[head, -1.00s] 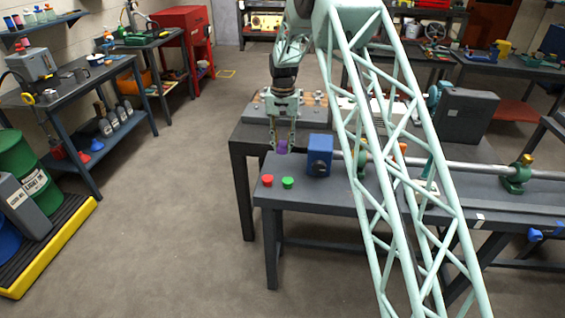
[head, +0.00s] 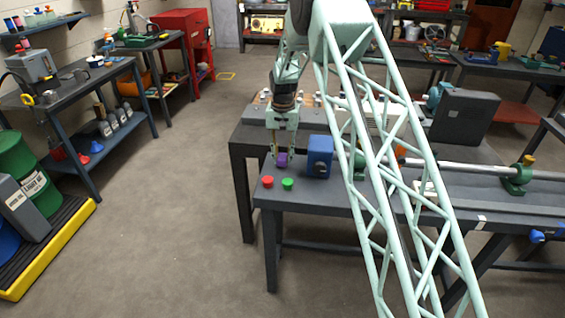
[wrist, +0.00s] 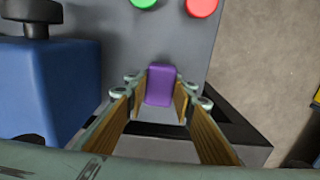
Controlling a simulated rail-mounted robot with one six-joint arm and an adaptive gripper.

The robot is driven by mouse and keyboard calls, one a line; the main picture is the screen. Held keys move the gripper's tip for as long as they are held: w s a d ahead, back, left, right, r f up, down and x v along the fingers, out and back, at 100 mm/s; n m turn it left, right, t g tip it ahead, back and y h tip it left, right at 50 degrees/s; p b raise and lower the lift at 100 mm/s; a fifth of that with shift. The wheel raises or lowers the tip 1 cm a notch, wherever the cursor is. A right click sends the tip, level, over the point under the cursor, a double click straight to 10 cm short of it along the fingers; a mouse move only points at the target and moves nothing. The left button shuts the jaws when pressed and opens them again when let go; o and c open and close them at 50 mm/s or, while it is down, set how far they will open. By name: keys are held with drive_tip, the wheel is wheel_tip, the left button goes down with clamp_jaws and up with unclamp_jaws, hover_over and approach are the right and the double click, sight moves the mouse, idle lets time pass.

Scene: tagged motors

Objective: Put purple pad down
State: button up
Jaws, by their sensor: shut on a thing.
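The purple pad (head: 283,159) is a small purple block between the fingers of my gripper (head: 282,156). In the wrist view the purple pad (wrist: 160,85) sits between the tips of my gripper (wrist: 161,98), which is shut on it. In the head view the pad is near the left end of the dark grey bench (head: 330,195), behind the red and green buttons. I cannot tell whether the pad touches the bench top.
The blue box (head: 319,155) stands just right of my gripper; it also shows at the left in the wrist view (wrist: 45,95). A red button (head: 267,181) and a green button (head: 287,183) are on the bench in front. Open floor lies to the left.

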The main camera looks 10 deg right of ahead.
sight(283, 156)
drive_tip(key=shift+f, duration=0.95)
drive_tip(key=shift+f, duration=0.1)
drive_tip(key=o, duration=0.9)
drive_tip(key=shift+o, duration=0.2)
wheel_tip(283, 156, up, 12)
drive_tip(key=shift+p, duration=0.7)
drive_tip(key=shift+r, duration=0.2)
